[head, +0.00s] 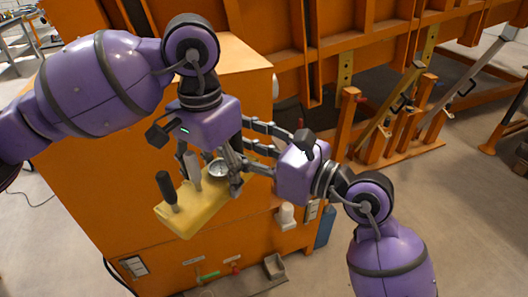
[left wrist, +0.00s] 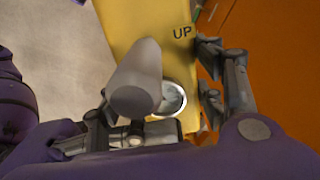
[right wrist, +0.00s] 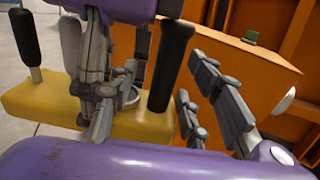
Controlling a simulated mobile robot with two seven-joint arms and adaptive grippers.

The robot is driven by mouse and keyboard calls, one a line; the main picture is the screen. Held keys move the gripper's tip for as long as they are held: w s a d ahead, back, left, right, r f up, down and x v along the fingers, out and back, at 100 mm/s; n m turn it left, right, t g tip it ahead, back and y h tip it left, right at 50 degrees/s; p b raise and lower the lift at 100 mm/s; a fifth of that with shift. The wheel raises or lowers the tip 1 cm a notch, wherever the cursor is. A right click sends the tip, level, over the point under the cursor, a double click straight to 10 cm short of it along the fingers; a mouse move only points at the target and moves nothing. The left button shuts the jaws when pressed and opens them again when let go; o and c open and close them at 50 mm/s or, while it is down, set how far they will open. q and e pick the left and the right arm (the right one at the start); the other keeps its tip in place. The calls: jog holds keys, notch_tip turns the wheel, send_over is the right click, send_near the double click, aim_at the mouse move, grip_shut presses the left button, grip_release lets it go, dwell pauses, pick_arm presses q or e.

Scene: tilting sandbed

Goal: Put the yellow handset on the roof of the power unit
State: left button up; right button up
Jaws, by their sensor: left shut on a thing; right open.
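The yellow handset (head: 185,219) is a block with a black-gripped lever, a grey lever and a round gauge. It hangs in front of the orange power unit (head: 95,190). My left gripper (head: 222,183) is shut on the handset; the letters UP show in the left wrist view on the handset (left wrist: 150,35). My right gripper (head: 252,150) is open, just right of the handset and my left fingers. In the right wrist view, the handset (right wrist: 40,105) lies left of my right fingers. The power unit's roof (head: 243,55) is partly hidden by my left arm.
A small green object (right wrist: 250,37) sits on the roof. The orange sandbed frame (head: 400,40) and its struts stand behind and right. A white fitting (head: 286,216) and a blue container (head: 325,228) are beside the unit's lower right. My two grippers are very close together.

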jog(key=shift+x, duration=1.2)
pick_arm(q)
jog(key=shift+r, duration=0.1)
pick_arm(e)
jog(key=c, duration=1)
jog(key=shift+s, duration=0.15)
grip_shut()
pick_arm(q)
jog(key=o, duration=1.6)
pick_arm(e)
jog(key=shift+a, duration=0.1)
